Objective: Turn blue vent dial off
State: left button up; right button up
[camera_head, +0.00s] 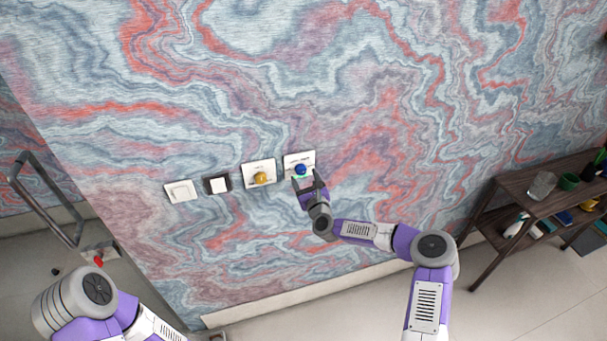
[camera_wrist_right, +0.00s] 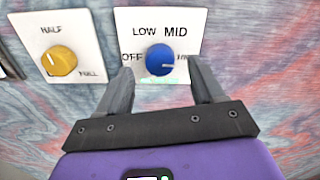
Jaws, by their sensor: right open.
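The blue vent dial (camera_head: 300,169) sits on a white plate at the right end of a row on the marbled wall. In the right wrist view the blue dial (camera_wrist_right: 160,60) shows LOW and MID above it, OFF at its left and a partly hidden label at its right. Its white pointer mark points right, toward that hidden label. My right gripper (camera_head: 303,182) is open just in front of the dial. Its two fingers (camera_wrist_right: 165,85) stand apart on either side below the dial, and contact is not visible. My left gripper is out of the head view; only my left arm shows.
A yellow dial (camera_head: 261,178) on a white plate (camera_head: 258,166) is left of the blue one. A black-framed switch (camera_head: 217,184) and a white switch (camera_head: 181,191) are farther left. A dark wooden shelf (camera_head: 520,183) with cups stands at the right. A metal frame (camera_head: 45,190) is at the left.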

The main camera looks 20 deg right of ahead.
aim_at(301, 170)
jog(key=shift+w, duration=1.1)
